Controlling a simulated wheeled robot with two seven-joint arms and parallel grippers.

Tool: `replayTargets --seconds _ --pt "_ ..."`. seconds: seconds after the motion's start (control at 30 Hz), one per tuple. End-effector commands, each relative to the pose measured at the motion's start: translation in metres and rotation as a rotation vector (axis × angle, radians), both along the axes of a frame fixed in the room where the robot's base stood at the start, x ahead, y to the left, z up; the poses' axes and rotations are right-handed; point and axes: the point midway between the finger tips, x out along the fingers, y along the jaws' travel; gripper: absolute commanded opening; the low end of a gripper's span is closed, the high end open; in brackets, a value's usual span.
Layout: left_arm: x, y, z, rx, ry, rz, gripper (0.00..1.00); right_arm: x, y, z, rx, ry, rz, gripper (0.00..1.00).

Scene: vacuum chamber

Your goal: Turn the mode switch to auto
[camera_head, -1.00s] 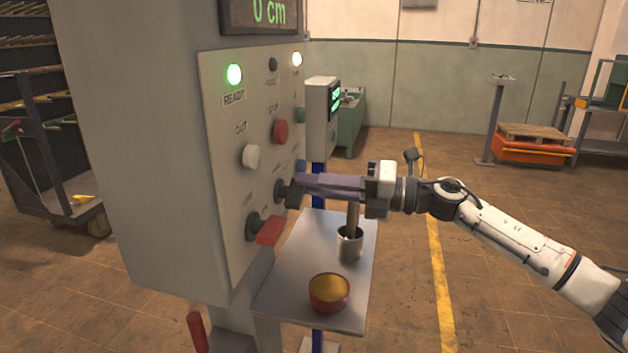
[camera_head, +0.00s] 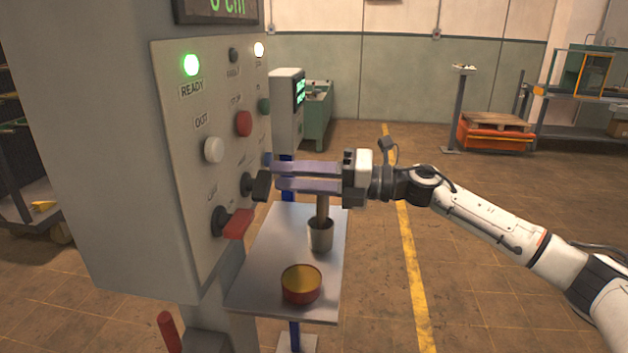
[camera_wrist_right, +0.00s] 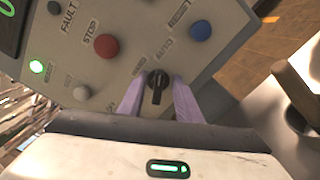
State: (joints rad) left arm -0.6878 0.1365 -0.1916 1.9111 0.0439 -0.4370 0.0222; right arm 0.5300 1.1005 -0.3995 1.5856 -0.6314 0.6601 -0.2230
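The mode switch (camera_head: 258,185) is a black knob low on the grey panel, and it also shows in the wrist view (camera_wrist_right: 157,88). An AUTO label (camera_wrist_right: 166,46) is printed above it in the wrist view; which label the knob points at, I cannot tell. My right gripper (camera_head: 275,176) is open, its two purple fingers apart and pointing at the panel. In the wrist view its fingers (camera_wrist_right: 157,102) lie on either side of the knob with visible gaps; how deep they reach is unclear. My left gripper is out of view.
Around the switch are a red-handled switch (camera_head: 238,224), a white button (camera_head: 213,150), a red button (camera_head: 243,123) and a blue button (camera_wrist_right: 200,27). Below, a shelf (camera_head: 255,285) holds a red tin (camera_head: 301,284) and a metal cup (camera_head: 320,236).

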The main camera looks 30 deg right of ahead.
Motion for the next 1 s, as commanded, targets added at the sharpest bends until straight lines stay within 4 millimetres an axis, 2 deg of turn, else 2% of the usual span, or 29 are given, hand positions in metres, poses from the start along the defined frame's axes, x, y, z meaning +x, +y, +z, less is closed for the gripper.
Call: replayTargets --seconds 0.07,0.17,0.4,0.63,1.0 --pt "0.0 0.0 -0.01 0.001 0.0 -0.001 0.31 -0.011 -0.013 -0.007 -0.006 0.004 -0.002 0.31" --pt "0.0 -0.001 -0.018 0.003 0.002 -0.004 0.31 -0.026 -0.028 -0.007 -0.007 0.005 0.0 0.31" --pt "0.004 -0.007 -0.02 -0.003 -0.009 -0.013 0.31 -0.048 -0.053 -0.005 -0.002 0.005 -0.002 0.31" --pt "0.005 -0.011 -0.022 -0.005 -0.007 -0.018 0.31 -0.057 -0.062 -0.002 -0.002 0.002 0.002 0.31" --pt "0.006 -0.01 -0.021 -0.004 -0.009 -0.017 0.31 -0.058 -0.063 0.0 0.0 0.0 0.002 0.31"
